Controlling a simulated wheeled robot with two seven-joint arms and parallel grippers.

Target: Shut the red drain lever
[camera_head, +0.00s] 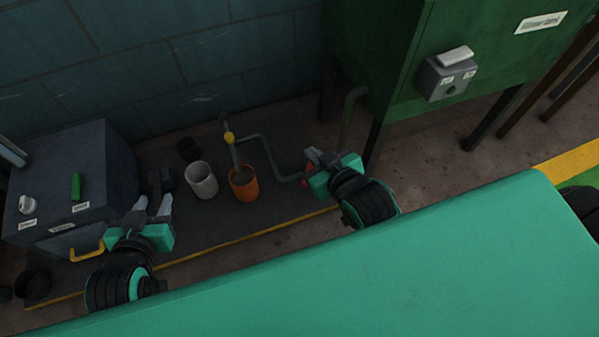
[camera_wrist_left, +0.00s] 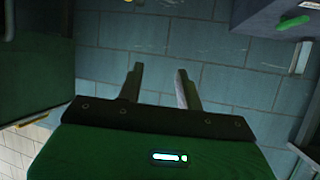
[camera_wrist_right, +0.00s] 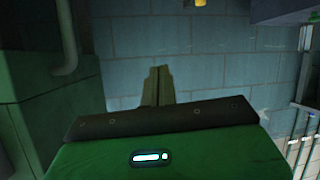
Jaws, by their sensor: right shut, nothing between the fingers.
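The red drain lever (camera_head: 307,181) shows as a small red piece at the end of a grey pipe (camera_head: 270,158), low in front of the wall. My right gripper (camera_head: 317,155) is right beside it in the head view and partly covers it. I cannot tell whether they touch. In the right wrist view my right gripper (camera_wrist_right: 158,72) has its fingers together with nothing between them, and the lever does not show. My left gripper (camera_head: 153,203) is open and empty near the grey box; its fingers stand apart in the left wrist view (camera_wrist_left: 157,75).
An orange cup (camera_head: 243,187) stands under the pipe with the yellow collar (camera_head: 229,138). A white cup (camera_head: 201,180) is beside it. A grey box (camera_head: 80,180) with a green switch stands left. A green cabinet (camera_head: 400,60) on legs stands right. My teal body fills the front.

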